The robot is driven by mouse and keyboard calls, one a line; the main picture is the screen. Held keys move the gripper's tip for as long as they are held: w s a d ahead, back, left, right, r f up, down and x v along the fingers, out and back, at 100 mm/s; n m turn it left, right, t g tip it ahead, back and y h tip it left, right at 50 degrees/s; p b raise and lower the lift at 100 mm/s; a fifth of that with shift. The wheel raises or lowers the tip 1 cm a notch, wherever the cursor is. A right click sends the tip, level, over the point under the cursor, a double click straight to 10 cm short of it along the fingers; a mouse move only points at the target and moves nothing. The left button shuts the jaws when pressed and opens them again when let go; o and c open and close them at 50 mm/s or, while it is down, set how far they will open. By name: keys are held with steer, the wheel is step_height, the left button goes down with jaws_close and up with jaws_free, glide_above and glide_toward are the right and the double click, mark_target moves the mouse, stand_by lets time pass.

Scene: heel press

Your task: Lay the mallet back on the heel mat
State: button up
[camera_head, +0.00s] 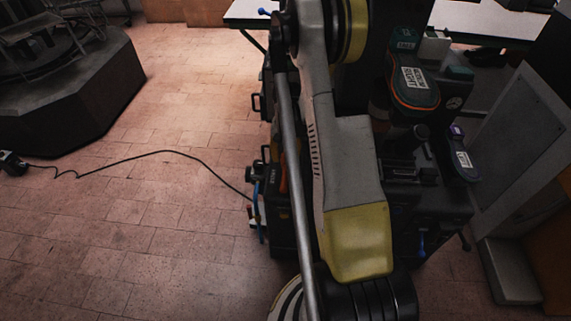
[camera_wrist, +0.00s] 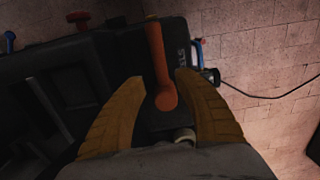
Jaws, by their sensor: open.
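In the wrist view, the orange mallet handle (camera_wrist: 156,55) with a rounded end lies between the two yellow fingers of my gripper (camera_wrist: 160,77). The fingers are open, one on each side of the handle, with gaps showing. A pale round part near the palm is partly hidden, and I cannot tell whether it belongs to the mallet. In the head view, a bit of orange (camera_head: 283,181) shows beside my arm, which hides my gripper and most of the mat.
The black machine (camera_head: 430,205) stands right of my arm, with labelled pads (camera_head: 412,85) on it. A red knob (camera_wrist: 78,17) and a blue handle (camera_wrist: 10,38) show in the wrist view. A black cable (camera_head: 150,155) crosses the open tiled floor at left.

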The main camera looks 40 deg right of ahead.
steer(key=a+r+n+t+h, duration=0.1)
steer(key=a+r+n+t, duration=0.1)
steer(key=a+r, duration=0.7)
steer(key=a+r+n+t, duration=0.1)
steer(key=a+r+n, duration=0.35)
steer(key=r, duration=0.85)
steer(key=s+a+r+n+t, duration=0.1)
steer(key=s+a+r+t, duration=0.1)
steer(key=s+a, duration=0.4)
steer(key=s+a+r+n+t, duration=0.2)
steer(key=s+a+r, duration=0.3)
steer(key=a, duration=0.5)
steer(key=shift+s+r+y+p, duration=0.3)
steer(key=shift+s, duration=0.15)
steer(key=shift+n, duration=0.25)
